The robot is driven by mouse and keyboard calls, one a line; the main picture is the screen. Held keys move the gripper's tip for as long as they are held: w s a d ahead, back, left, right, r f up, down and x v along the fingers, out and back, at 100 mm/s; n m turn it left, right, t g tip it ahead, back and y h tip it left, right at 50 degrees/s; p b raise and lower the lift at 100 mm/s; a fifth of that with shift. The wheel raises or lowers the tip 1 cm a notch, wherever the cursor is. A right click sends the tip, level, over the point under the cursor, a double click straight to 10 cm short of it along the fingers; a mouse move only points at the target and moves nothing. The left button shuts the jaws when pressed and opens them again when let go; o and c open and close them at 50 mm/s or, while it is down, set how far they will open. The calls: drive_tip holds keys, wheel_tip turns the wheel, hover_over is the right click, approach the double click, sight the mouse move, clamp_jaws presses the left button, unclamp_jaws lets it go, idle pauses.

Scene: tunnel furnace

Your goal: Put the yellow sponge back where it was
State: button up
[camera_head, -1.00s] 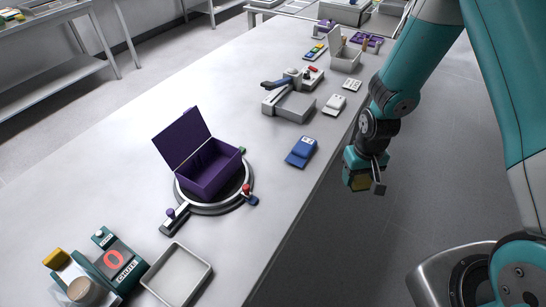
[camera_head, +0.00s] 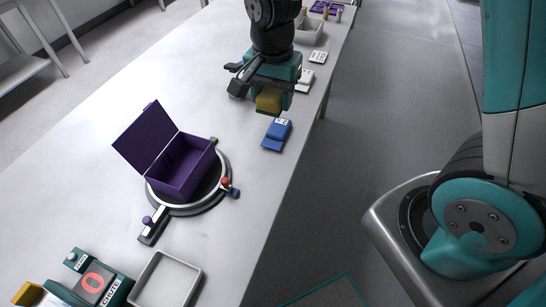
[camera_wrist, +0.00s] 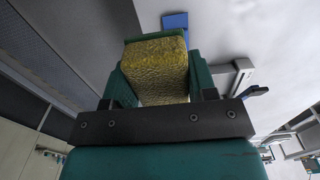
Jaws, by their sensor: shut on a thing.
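The yellow sponge (camera_head: 269,99) is held between the jaws of my gripper (camera_head: 270,95). My gripper is over the far right part of the bench, just beyond the blue object (camera_head: 277,134), and looks raised above the top. In the wrist view the sponge (camera_wrist: 158,68) fills the space between the two green fingers of my gripper (camera_wrist: 158,85). An open purple box (camera_head: 185,165) with its lid tilted back sits on a round turntable (camera_head: 213,192) to the left and nearer.
An empty pale tray (camera_head: 167,282) and a teal device marked CHUTE (camera_head: 97,281) stand at the near end of the bench (camera_head: 80,195). A grey bin (camera_head: 308,30) and small grey pieces lie beyond my gripper. The bench's right edge drops to floor.

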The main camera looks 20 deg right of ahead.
drive_tip(key=p, duration=0.2)
hover_over(273, 164)
wheel_tip(273, 164, down, 18)
drive_tip(key=shift+s+r, duration=0.1)
drive_tip(key=shift+f, duration=0.2)
drive_tip(key=shift+f+b, duration=0.35)
drive_tip(key=shift+f, duration=0.25)
drive_tip(key=o, duration=1)
